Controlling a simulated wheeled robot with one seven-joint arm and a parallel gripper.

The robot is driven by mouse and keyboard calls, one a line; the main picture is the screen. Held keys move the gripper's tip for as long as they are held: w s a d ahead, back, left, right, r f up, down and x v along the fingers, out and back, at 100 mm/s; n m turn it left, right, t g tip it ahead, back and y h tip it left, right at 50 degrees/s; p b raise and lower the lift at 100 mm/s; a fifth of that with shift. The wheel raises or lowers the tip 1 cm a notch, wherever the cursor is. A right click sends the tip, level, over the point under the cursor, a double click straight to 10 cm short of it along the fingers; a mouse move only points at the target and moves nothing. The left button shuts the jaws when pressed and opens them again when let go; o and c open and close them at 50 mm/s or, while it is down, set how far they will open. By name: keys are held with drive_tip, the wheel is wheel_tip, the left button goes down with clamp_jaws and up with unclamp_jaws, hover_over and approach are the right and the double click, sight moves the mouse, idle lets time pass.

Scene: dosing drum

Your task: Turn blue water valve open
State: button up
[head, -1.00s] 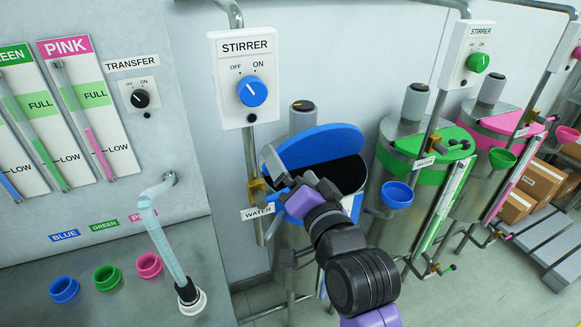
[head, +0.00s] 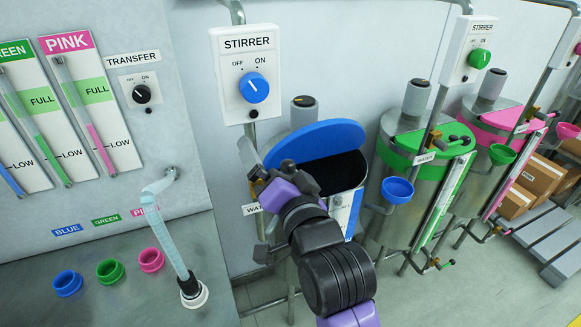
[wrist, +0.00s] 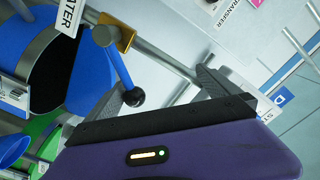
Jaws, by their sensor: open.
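The blue water valve is a brass body (wrist: 117,32) with a blue lever (wrist: 118,68) ending in a black ball knob (wrist: 133,96), seen in the wrist view. It sits on a vertical pipe beside the blue drum. In the head view the brass body (head: 257,187) shows partly beside my gripper, and the lever is hidden. The WATER label (wrist: 70,15) is beside the valve. My gripper (wrist: 165,95) is open, with the knob appearing between the fingers, closer to the left one. I cannot tell whether they touch. In the head view my gripper (head: 256,203) is in front of the pipe.
The blue drum's lid (head: 315,143) is tilted up behind my gripper. The stirrer box (head: 247,75) is above the valve. A green drum (head: 420,170) stands to the right. A steel counter (head: 130,270) with coloured cups is at the left.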

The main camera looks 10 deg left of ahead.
drive_tip(key=shift+s+a+r, duration=0.25)
drive_tip(key=shift+s+a, duration=0.15)
drive_tip(key=shift+a, duration=0.35)
drive_tip(key=shift+s+a, duration=0.65)
drive_tip(key=shift+a, duration=0.2)
drive_tip(key=shift+s+a, duration=0.1)
drive_tip(key=shift+s+a+r, duration=0.2)
drive_tip(key=shift+a, duration=0.15)
drive_tip(key=shift+w+d+f+b, duration=0.25)
drive_tip(key=shift+d+f+b, duration=0.1)
drive_tip(key=shift+f, duration=0.15)
